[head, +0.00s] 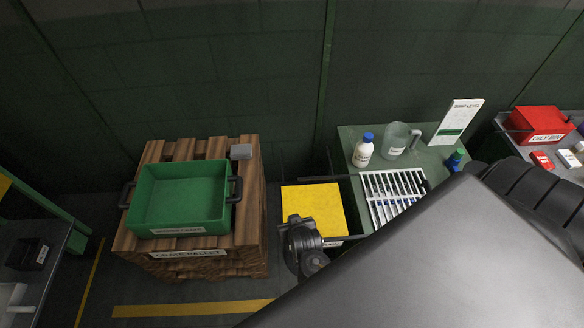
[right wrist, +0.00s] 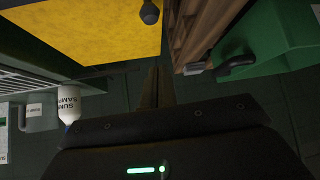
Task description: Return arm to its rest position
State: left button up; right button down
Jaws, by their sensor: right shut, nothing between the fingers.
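My right gripper shows in the right wrist view (right wrist: 156,76) as dark fingers together with nothing between them. In that view it points toward the gap between the yellow panel (right wrist: 80,30) and the wooden pallet (right wrist: 205,28). A large grey link of my own fills the lower right of the head view and hides part of the bench. A black jointed part low in the middle of the head view overlaps the yellow panel's near edge; I cannot make out fingertips there. My left gripper is not in view.
A green crate (head: 180,196) sits on the pallet stack (head: 248,258). Right of the yellow panel (head: 313,203), a green bench (head: 352,140) holds a white bottle (head: 363,150), a jug (head: 398,140) and a white rack (head: 393,190). A red bin (head: 538,122) stands far right. Floor left of the pallet is clear.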

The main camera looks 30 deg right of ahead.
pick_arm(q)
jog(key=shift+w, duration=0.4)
pick_arm(e)
jog(key=shift+s+a+r, duration=0.1)
jog(key=shift+s+r, duration=0.1)
jog(key=s+a+f+n+g+y, duration=0.1)
jog(key=s+a+f+n, duration=0.1)
jog(key=s+f, duration=0.55)
jog(key=s+a+f+n+g+y, duration=0.15)
jog(key=s+f, duration=0.25)
jog(key=f, duration=0.7)
pick_arm(q)
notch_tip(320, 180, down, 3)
jog(key=b, duration=0.2)
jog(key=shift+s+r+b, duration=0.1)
jog(key=shift+b, duration=0.3)
pick_arm(e)
jog(key=s+d+f+n+g, duration=0.1)
jog(key=s+d+f, duration=0.3)
jog(key=s, duration=0.7)
jog(key=s+d+f+n+g, duration=0.1)
jog(key=s+d+f+g, duration=0.2)
jog(key=s+f, duration=0.5)
jog(key=s, duration=0.3)
jog(key=shift+s+d+f+g, duration=0.15)
jog(key=shift+s+d+g, duration=0.2)
jog(key=shift+s+d, duration=0.05)
